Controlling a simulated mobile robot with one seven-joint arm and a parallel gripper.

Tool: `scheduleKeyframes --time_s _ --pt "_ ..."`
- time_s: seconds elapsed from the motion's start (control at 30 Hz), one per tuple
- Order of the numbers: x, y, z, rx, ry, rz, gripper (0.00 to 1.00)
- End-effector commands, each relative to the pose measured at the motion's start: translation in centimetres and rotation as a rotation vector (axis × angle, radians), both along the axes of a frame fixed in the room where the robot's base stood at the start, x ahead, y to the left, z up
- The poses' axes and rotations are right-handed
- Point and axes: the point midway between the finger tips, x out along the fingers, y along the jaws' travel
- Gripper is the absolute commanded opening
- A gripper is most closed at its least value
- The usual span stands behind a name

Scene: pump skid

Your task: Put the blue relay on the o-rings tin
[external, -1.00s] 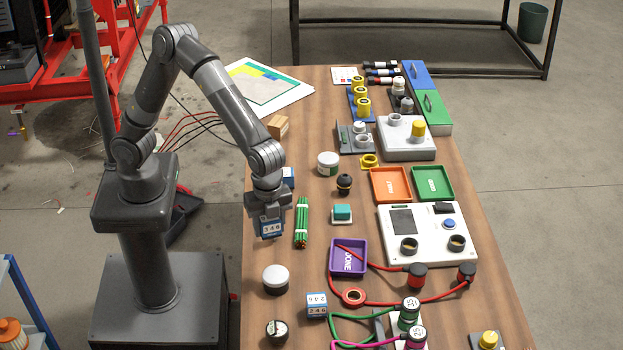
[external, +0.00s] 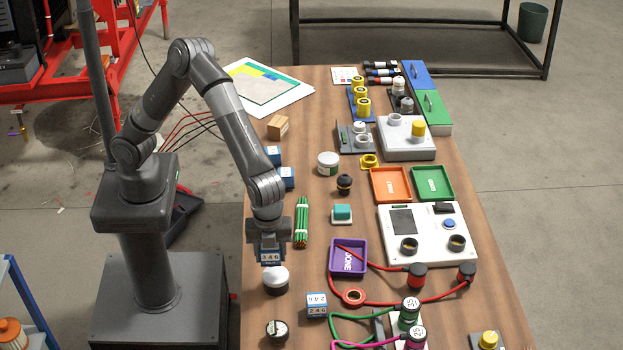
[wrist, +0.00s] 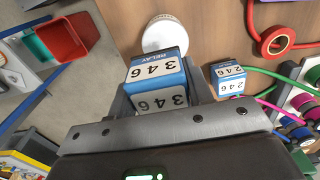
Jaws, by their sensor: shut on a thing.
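My gripper (external: 270,246) is shut on a blue relay (external: 271,257) with a white number label; in the wrist view it reads 346 RELAY (wrist: 157,72). The relay hangs upright between the two fingers. A round tin with a white lid (external: 275,282) stands just in front of and below the relay in the external view. It also shows beyond the relay in the wrist view (wrist: 165,33). The relay partly covers the lid's edge, and I cannot tell whether they touch. The tin's label is not readable.
Another blue relay (external: 316,305) stands right of the tin, and two more (external: 287,178) stand behind my gripper. A dark round item (external: 277,331) is at the front. Green sticks (external: 302,223) and a purple tray (external: 348,258) lie to the right.

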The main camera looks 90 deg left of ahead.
Motion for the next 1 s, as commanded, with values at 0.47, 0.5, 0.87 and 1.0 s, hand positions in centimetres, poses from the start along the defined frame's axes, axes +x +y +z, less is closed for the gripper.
scheduleKeyframes --time_s 0.47,0.5,0.87,1.0 --pt "0.9 0.3 -4.5 0.000 0.000 0.001 0.20" --pt "0.9 0.3 -4.6 -0.001 -0.001 0.001 0.20" --pt "0.9 0.3 -4.9 0.000 0.000 0.001 0.49" --pt "0.9 0.3 -4.8 0.000 -0.001 0.001 0.60"
